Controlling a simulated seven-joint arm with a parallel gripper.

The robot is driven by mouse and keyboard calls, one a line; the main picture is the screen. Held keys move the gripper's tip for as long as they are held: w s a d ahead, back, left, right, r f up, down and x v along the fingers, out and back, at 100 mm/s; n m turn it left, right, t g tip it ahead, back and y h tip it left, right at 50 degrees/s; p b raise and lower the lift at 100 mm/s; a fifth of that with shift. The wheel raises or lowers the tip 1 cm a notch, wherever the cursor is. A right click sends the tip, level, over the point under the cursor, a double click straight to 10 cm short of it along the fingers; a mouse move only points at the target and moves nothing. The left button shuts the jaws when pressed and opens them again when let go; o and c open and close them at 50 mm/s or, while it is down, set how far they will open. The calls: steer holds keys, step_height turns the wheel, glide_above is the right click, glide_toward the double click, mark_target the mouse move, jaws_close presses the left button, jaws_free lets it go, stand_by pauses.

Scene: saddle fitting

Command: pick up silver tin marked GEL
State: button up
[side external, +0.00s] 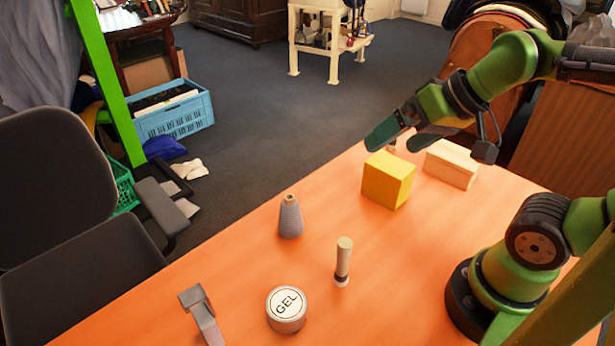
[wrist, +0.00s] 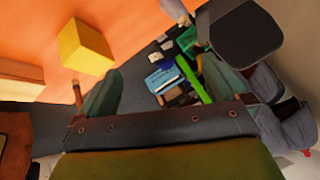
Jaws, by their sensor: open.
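The silver tin marked GEL (side external: 287,309) stands upright near the front edge of the orange table, its round white lid facing up. I cannot make it out in the wrist view. My gripper (side external: 392,146) is at the far end of the table, above and behind the yellow block (side external: 387,180), well away from the tin. In the wrist view my gripper (wrist: 172,90) has its two fingers spread apart with nothing between them. The yellow block also shows there (wrist: 85,46), to the left of the fingers.
On the orange table (side external: 235,262), a grey cone-shaped bottle (side external: 290,218) and a tan-handled upright tool (side external: 343,262) stand behind the tin. A grey metal bracket (side external: 201,314) lies left of it. A wooden block (side external: 452,163) sits beside the yellow one. An office chair (side external: 70,225) is off the left edge.

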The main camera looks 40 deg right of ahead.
steer(key=w+a+f+n+g, duration=0.1)
steer(key=a+f+n+g, duration=0.15)
steer(key=a, duration=0.45)
steer(key=w+a+f+n+g, duration=0.1)
steer(key=w+a+f+g, duration=0.15)
steer(key=a, duration=0.45)
steer(key=m+g+h, duration=0.2)
steer(key=m, duration=0.1)
glide_above(286, 303)
step_height(286, 303, down, 2)
steer(key=f, duration=1.1)
steer(key=shift+w+d+f, duration=0.1)
steer(key=shift+w+d, duration=0.05)
steer(key=shift+w, duration=0.15)
steer(key=shift+s+f, duration=0.2)
steer(key=shift+f, duration=1.15)
steer(key=shift+s+f, duration=0.15)
steer(key=shift+f, duration=1.15)
steer(key=shift+r, duration=0.1)
steer(key=c, duration=1.2)
